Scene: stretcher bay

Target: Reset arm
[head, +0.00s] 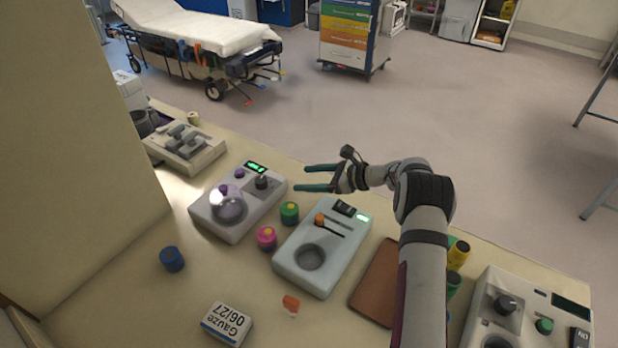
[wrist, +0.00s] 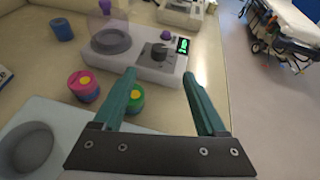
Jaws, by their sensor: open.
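My gripper (head: 306,178) is open and empty, held in the air above the far edge of the counter in the head view. Its two green fingers point left. In the wrist view my gripper (wrist: 160,85) shows its fingers apart with nothing between them. A device with a round well and a dark knob (wrist: 150,60) lies beyond the fingertips. My arm reaches up from the bottom of the head view and hides part of the counter's right side.
The counter holds a pale device (head: 335,262), a grey device (head: 213,213), a green pot (head: 289,213), a pink pot (head: 266,238), a blue pot (head: 171,259), a gauze box (head: 226,324), a brown pad (head: 377,290) and a right-hand device (head: 545,305). Open floor lies beyond.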

